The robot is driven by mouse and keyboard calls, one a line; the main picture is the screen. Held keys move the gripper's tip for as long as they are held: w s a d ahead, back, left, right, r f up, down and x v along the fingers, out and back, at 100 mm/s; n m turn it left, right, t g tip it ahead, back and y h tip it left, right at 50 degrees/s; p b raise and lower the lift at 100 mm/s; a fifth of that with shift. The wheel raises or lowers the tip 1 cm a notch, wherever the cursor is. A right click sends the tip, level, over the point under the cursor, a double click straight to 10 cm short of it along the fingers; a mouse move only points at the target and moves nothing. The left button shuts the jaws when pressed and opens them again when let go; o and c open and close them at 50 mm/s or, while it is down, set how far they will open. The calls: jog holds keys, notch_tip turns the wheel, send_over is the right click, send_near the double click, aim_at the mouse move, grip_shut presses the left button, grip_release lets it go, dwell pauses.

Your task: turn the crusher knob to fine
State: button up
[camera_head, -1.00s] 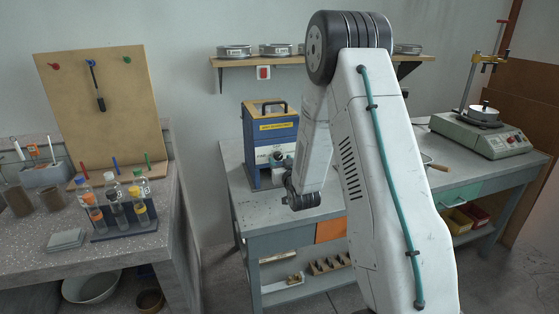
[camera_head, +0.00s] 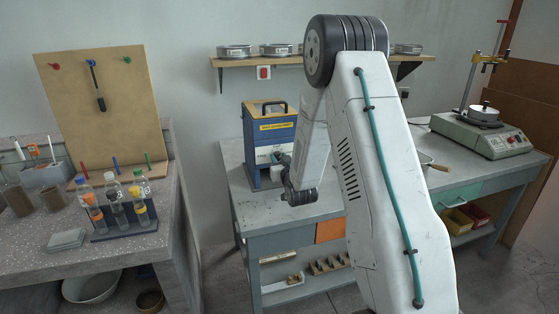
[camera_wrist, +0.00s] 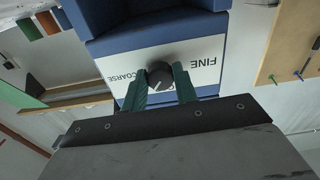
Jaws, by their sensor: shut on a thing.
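The blue crusher (camera_head: 270,135) stands on the grey bench with a white label panel. In the wrist view its panel (camera_wrist: 184,62) appears upside down, with FINE on the right and COARSE on the left. The dark round knob (camera_wrist: 160,76) sits between these words, with a pale pointer mark low on its left side in the picture. My gripper (camera_wrist: 161,79) has its two green fingers on either side of the knob, shut on it. In the head view my gripper (camera_head: 281,158) is at the crusher's front, small and partly hidden by my wrist.
The crusher stands on a grey bench (camera_head: 240,205). A shelf (camera_head: 300,59) with round sieves hangs above it. At left, a speckled bench holds a bottle rack (camera_head: 125,232) and a pegboard (camera_head: 100,120). A green-grey machine (camera_head: 480,137) stands at right.

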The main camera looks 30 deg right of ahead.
jog(key=n, duration=2)
jog(key=shift+r+n, duration=0.1)
jog(key=shift+n, duration=0.2)
jog(key=n, duration=0.5)
jog(key=shift+n, duration=0.3)
jog(key=o, duration=1)
jog(key=shift+c, duration=0.2)
